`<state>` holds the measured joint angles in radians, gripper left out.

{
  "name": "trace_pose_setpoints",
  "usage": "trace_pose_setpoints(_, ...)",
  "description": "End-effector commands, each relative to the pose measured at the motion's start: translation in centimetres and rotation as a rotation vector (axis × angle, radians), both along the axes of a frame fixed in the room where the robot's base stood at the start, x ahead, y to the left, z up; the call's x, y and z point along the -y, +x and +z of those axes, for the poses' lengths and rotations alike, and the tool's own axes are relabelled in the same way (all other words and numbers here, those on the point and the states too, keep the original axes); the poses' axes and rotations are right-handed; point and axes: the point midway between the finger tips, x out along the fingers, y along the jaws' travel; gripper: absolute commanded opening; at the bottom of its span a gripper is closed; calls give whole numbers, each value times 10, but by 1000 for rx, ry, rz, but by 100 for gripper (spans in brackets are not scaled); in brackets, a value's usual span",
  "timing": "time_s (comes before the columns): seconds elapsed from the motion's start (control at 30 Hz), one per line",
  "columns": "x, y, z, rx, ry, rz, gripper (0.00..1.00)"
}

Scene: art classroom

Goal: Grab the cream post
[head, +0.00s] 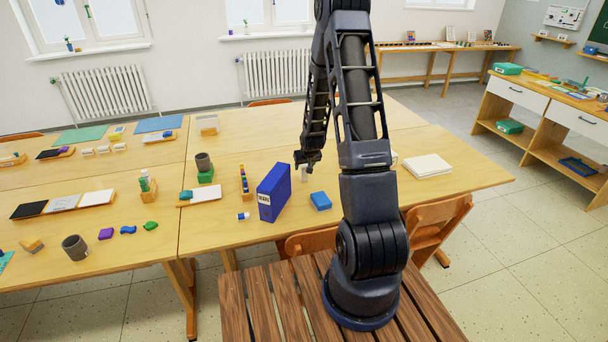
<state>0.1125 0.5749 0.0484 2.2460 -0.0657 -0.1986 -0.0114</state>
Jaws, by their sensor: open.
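A small pale upright piece (305,173), which looks like the cream post, stands on the table just right of the blue box. My gripper (306,164) points down directly over it and hides its upper part. The gripper is open; its fingers are small and dark here, and I cannot tell whether they are around the post or just above it. My arm hides part of the table to the right.
A blue box (273,192) stands close left of the gripper, and a blue block (320,201) lies in front. White sheets (427,166) lie to the right.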

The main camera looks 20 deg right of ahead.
Motion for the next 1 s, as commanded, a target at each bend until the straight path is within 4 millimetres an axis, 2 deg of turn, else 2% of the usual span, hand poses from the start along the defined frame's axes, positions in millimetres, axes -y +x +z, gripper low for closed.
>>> trace_pose_setpoints(0.5, 3, 27, -40, 0, 0, 0, 55)
trace_pose_setpoints(0.83, 3, 29, -43, 0, 0, 0, 55)
trace_pose_setpoints(0.87, 3, 29, -43, 0, 0, 0, 53)
trace_pose_setpoints(1.0, 3, 29, -43, 0, 0, 0, 25)
